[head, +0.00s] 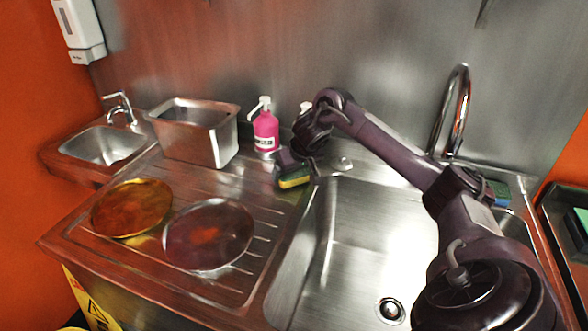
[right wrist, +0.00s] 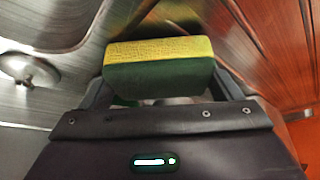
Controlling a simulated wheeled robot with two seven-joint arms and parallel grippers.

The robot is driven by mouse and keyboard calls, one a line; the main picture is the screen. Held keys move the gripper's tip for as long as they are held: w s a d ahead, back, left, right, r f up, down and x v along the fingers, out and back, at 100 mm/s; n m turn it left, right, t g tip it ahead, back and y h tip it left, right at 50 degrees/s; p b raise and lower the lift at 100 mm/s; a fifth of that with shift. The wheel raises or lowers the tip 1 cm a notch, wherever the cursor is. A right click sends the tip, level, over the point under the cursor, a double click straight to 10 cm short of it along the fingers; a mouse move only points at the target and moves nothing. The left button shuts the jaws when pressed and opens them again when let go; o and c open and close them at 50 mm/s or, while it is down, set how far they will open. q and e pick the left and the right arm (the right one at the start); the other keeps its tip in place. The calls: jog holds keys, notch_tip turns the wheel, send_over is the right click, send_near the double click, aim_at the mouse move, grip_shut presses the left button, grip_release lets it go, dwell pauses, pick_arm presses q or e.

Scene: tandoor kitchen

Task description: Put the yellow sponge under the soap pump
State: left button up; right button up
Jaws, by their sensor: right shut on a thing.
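The yellow sponge (head: 294,180), with a dark green side, is in my right gripper (head: 292,172). In the right wrist view the sponge (right wrist: 160,65) sits between the two fingers. In the head view it is over the left rim of the sink, at the right edge of the drainboard. The soap pump (head: 265,133) is a pink bottle with a white pump head, standing upright at the back of the drainboard. My right gripper is in front of it and to its right, apart from it. My left gripper is not in view.
A steel tub (head: 195,133) stands left of the bottle. Two round plates, amber (head: 132,207) and dark (head: 208,234), lie on the drainboard (head: 180,178). The large sink basin (head: 350,240) is right. A white pump top (head: 306,106) shows partly behind my arm.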

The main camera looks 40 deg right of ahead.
jog(key=o, duration=0.8)
jog(key=shift+f, duration=0.1)
jog(key=shift+r, duration=0.3)
jog(key=p+v, duration=0.4)
jog(key=v, duration=0.8)
jog(key=shift+r, duration=0.1)
